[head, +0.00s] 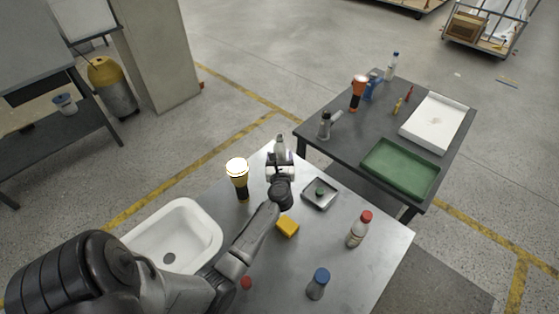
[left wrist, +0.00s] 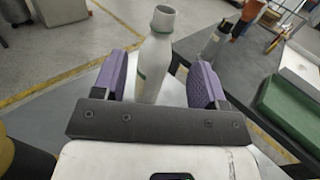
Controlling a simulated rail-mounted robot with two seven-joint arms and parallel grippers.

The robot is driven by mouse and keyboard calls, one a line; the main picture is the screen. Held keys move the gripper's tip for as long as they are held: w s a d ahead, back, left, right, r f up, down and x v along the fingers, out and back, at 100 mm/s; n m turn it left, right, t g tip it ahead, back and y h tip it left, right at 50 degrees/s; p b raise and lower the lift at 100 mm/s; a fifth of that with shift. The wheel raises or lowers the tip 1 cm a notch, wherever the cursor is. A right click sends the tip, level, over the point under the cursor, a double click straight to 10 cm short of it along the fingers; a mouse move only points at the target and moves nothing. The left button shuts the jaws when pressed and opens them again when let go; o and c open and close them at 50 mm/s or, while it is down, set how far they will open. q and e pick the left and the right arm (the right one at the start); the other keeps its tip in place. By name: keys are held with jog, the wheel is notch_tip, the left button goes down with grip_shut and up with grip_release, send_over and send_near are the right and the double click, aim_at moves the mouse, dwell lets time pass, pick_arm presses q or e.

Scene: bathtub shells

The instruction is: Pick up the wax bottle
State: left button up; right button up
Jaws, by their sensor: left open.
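A pale grey-white bottle with a green band (left wrist: 154,58), which looks like the wax bottle, stands upright at the far edge of the metal table. In the head view the bottle (head: 280,144) is partly hidden behind my left gripper (head: 280,161). In the left wrist view my left gripper (left wrist: 160,76) is open, with its purple fingers on either side of the bottle and gaps showing. The bottle's base is hidden by the gripper. My right gripper is not in view.
A lit flashlight (head: 238,177) stands left of my gripper. A small metal tray (head: 320,206), yellow block (head: 287,227), red-capped bottle (head: 357,232) and blue-capped bottle (head: 317,284) are on the table. A white basin (head: 205,222) is at left. A dark table (head: 350,140) stands beyond.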

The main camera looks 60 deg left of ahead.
aim_at(279, 143)
pick_arm(q)
jog(key=shift+b+x, duration=0.5)
jog(key=shift+x, duration=4.4)
jog(key=shift+r, duration=0.15)
jog(key=shift+c, duration=0.2)
grip_shut()
